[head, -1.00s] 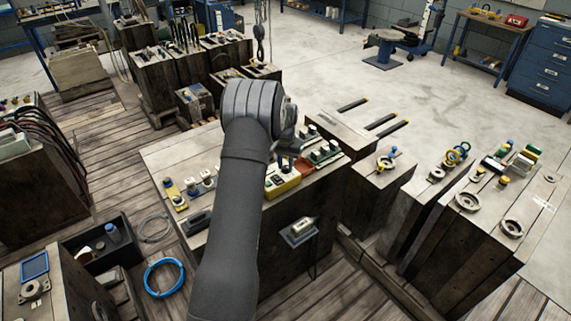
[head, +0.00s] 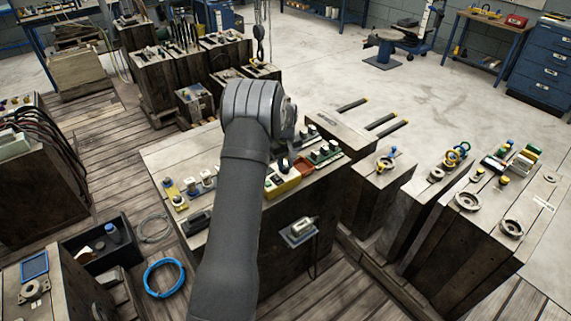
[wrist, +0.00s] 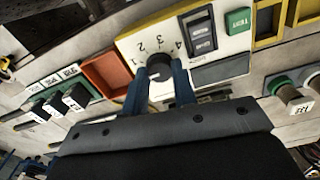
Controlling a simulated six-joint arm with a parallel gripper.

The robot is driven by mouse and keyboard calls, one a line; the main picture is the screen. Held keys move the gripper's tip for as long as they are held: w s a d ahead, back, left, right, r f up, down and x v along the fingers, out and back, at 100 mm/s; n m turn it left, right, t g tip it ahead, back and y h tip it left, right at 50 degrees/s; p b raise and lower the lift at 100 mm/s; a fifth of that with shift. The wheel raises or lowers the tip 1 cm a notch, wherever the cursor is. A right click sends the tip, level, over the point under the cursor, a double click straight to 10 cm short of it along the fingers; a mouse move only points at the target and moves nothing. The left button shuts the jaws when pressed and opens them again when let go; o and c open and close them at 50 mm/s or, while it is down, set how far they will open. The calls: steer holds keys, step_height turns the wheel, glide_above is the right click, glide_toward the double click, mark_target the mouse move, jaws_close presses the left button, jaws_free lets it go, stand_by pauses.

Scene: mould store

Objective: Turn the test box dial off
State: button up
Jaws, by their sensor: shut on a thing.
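The test box (head: 283,184) is yellow with a pale face and sits on the wooden block top, partly behind my arm in the head view. In the wrist view the test box (wrist: 128,45) shows its dial (wrist: 160,68), a round knob with the numbers 1 to 4 around its far side. My gripper (wrist: 160,80) is shut on the dial, with one blue finger on each side of it. The fingers hide part of the knob, and I cannot tell which mark it points to.
An orange-red tray (wrist: 107,74) lies close to the left of the test box in the wrist view. Beyond it is a green-based row of black switches (wrist: 63,105). Round connectors (wrist: 297,100) stand at the right.

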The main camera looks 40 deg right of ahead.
mark_target(285, 167)
steer(key=shift+r+n, duration=0.1)
steer(key=shift+n, duration=0.5)
steer(key=o, duration=1)
step_height(285, 167, up, 17)
steer(key=shift+r, duration=0.2)
steer(key=shift+f, duration=0.1)
step_height(285, 167, down, 17)
steer(key=shift+f, duration=0.2)
stand_by(0.4)
steer(key=shift+r, duration=0.15)
